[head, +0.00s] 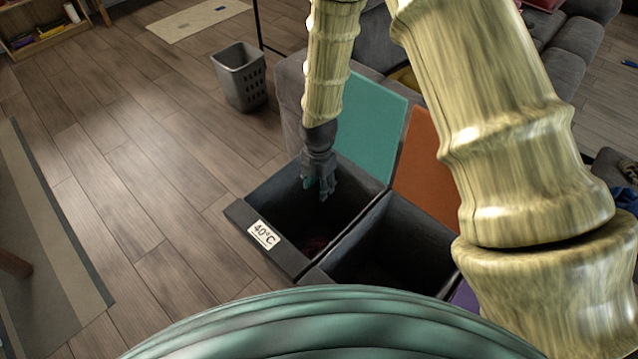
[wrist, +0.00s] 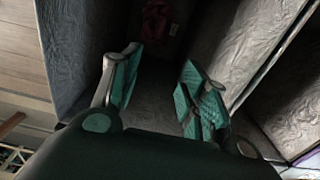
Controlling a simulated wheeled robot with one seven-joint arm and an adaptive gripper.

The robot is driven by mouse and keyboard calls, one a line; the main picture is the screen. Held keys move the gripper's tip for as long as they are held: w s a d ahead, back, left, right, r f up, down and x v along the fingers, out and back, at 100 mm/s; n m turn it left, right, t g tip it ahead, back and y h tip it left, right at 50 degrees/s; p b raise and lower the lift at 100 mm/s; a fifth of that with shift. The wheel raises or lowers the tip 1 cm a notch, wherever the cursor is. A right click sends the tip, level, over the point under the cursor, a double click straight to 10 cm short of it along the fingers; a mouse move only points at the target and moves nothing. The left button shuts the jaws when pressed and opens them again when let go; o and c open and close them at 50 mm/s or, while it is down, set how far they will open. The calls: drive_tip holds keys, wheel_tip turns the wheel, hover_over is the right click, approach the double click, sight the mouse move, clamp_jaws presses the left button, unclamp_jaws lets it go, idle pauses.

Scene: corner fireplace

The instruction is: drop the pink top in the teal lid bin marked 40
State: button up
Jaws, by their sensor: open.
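The bin marked 40°C (head: 240,217) stands open, with its teal lid (head: 368,125) tipped up behind it. My gripper (head: 321,192) points down into the mouth of this bin. In the wrist view my gripper (wrist: 160,78) has its teal-padded fingers spread, with nothing between them. A crumpled dark pinkish-red cloth, which looks like the pink top (wrist: 158,20), lies on the bin floor, apart from the fingers. In the head view the pink top (head: 316,244) shows only dimly in the shadow inside the bin.
An open bin with an orange lid (head: 416,155) stands right beside the teal one. A grey slatted basket (head: 240,78) stands on the wooden floor at the back. A grey sofa (head: 556,70) is behind on the right. The floor to the left of the bins is clear.

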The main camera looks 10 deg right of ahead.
drive_tip(key=shift+r, duration=0.15)
wheel_tip(320, 180, up, 12)
idle(0.7)
drive_tip(key=shift+d, duration=0.1)
